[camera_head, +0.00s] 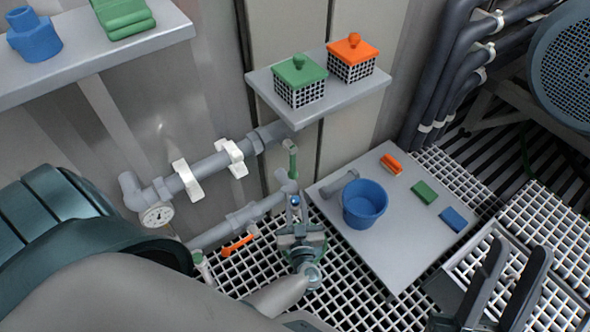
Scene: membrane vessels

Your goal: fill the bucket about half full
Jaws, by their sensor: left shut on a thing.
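The blue bucket (365,204) stands upright on a grey plate (385,252). I see its inner wall, but cannot make out any liquid in it. A grey spout (339,184) is just left of and behind the bucket. A tap with a green handle (291,160) is at the right end of the lower pipe (240,218). My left gripper (295,203) is shut at this pipe end, left of the bucket; its fingers hide what they hold, which seems to be part of the tap. My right gripper (513,285) is empty, fingers apart, at the lower right.
Orange (391,164), green (424,192) and blue (454,219) blocks lie on the plate right of the bucket. An orange lever (238,245) and a gauge (157,215) are at the left. A shelf (340,100) with two lidded baskets overhangs behind. White grating (350,300) covers the floor.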

